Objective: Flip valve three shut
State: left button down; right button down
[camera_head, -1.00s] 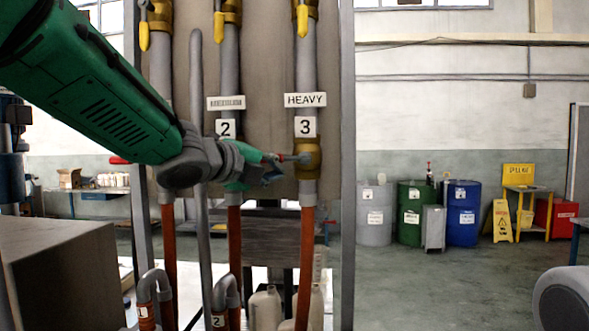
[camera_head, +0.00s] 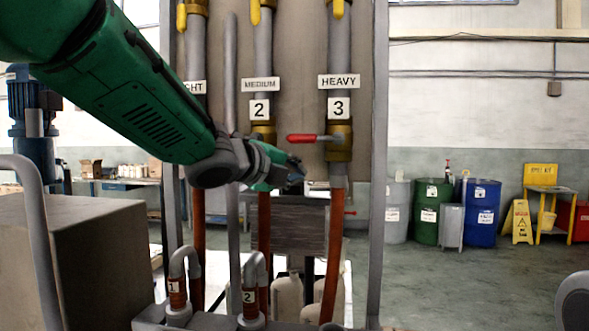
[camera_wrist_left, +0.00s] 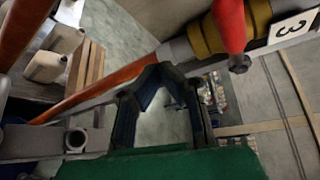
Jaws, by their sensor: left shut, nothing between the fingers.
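Valve three (camera_head: 338,141) is a brass body on the pipe under the HEAVY label and the 3 plate. Its red handle (camera_head: 303,138) points left, level, across the pipe. In the left wrist view the brass body (camera_wrist_left: 240,25) and the red handle (camera_wrist_left: 229,18) show at the upper right. My left gripper (camera_head: 297,178) is shut and empty, below and to the left of the handle, apart from it. In the left wrist view the fingers (camera_wrist_left: 158,75) close in a loop with nothing between them. My right gripper is not in view.
Valve two (camera_head: 263,132) is on the MEDIUM pipe to the left, partly behind my arm. Yellow handles (camera_head: 338,9) hang on the pipes above. A grey upright bar (camera_head: 231,90) and curved spouts (camera_head: 254,265) stand in front. Drums (camera_head: 432,208) are far off right.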

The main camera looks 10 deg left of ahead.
pick_arm(q)
jog(key=s+r+p, duration=0.5)
jog(key=s, duration=0.3)
jog(key=shift+s+r, duration=0.2)
jog(key=shift+r, duration=0.1)
jog(key=shift+a+f, duration=0.1)
